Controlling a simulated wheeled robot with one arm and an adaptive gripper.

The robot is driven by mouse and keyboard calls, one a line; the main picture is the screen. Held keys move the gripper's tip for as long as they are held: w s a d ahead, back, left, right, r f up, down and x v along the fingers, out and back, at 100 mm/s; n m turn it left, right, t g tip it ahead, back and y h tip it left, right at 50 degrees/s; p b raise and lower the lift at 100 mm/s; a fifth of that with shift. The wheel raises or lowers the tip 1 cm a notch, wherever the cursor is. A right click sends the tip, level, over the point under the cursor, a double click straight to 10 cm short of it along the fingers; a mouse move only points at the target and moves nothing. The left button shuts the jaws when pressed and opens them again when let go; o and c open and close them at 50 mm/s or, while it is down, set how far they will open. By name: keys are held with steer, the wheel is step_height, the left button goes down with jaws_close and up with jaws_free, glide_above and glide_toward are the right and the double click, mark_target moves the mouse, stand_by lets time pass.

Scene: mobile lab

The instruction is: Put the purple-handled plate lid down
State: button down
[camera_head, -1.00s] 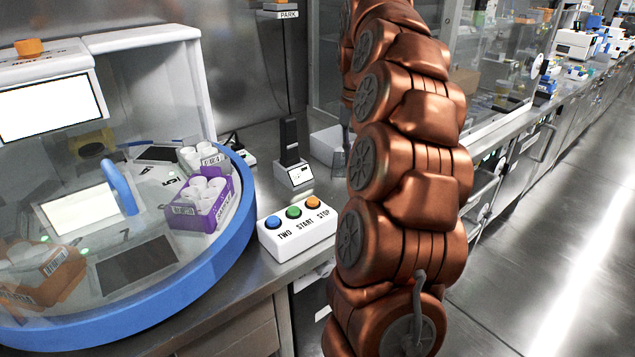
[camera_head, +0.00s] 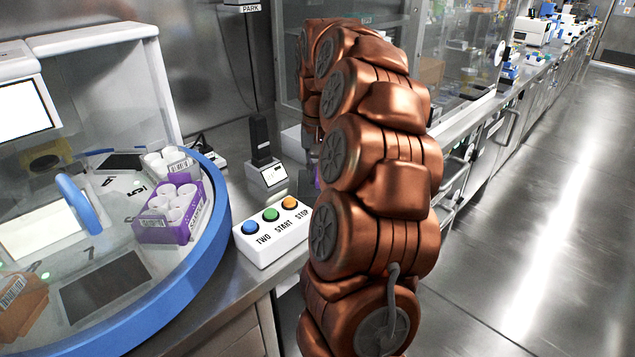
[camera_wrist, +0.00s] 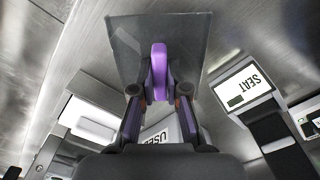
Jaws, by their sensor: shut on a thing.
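The plate lid (camera_wrist: 190,33) is a dark, see-through flat sheet with an upright purple handle (camera_wrist: 159,62). It shows in the wrist view at the top middle. My gripper (camera_wrist: 158,92) is shut on the purple handle, with one finger on each side. Bare metal surface shows around the lid; I cannot tell whether the lid touches it. In the head view my copper-coloured arm hides most of the gripper and the lid.
A device labelled SEAT (camera_wrist: 243,95) is right of the lid. A white button box (camera_head: 271,232) stands at the bench edge. A blue-rimmed round machine (camera_head: 213,262) holding a purple tube rack (camera_head: 181,232) is at left. A label reading USED (camera_wrist: 158,135) is partly hidden.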

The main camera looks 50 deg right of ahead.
steer(key=shift+f, duration=1.3)
steer(key=shift+f, duration=0.15)
steer(key=c, duration=1.2)
jaws_free()
step_height(320, 180, up, 12)
steer(key=shift+r+p, duration=0.2)
steer(key=shift+p, duration=0.2)
